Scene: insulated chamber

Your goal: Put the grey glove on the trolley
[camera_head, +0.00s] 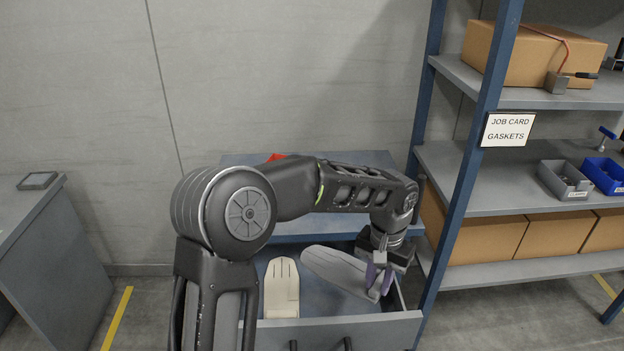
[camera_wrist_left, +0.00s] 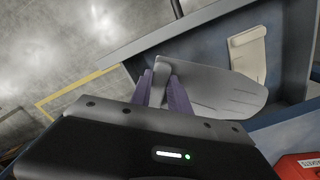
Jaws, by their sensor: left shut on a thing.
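The grey glove (camera_head: 340,268) lies slanted at the right side of an open drawer in the head view, its cuff end at my left gripper. In the left wrist view the grey glove (camera_wrist_left: 215,92) extends to the right from between the fingers. My left gripper (camera_head: 379,279) points down and is shut on the cuff of the grey glove; its purple fingers (camera_wrist_left: 164,88) show on both sides of the cuff. I cannot tell whether the glove still touches the drawer floor. My right gripper is in neither view. I cannot make out a trolley for certain.
A cream glove (camera_head: 282,287) lies in the drawer (camera_head: 350,331), left of the grey one. Blue shelving (camera_head: 468,180) with boxes and bins stands close on the right. A grey bench (camera_head: 45,240) stands at the left. A red object (camera_wrist_left: 297,167) shows in the wrist view.

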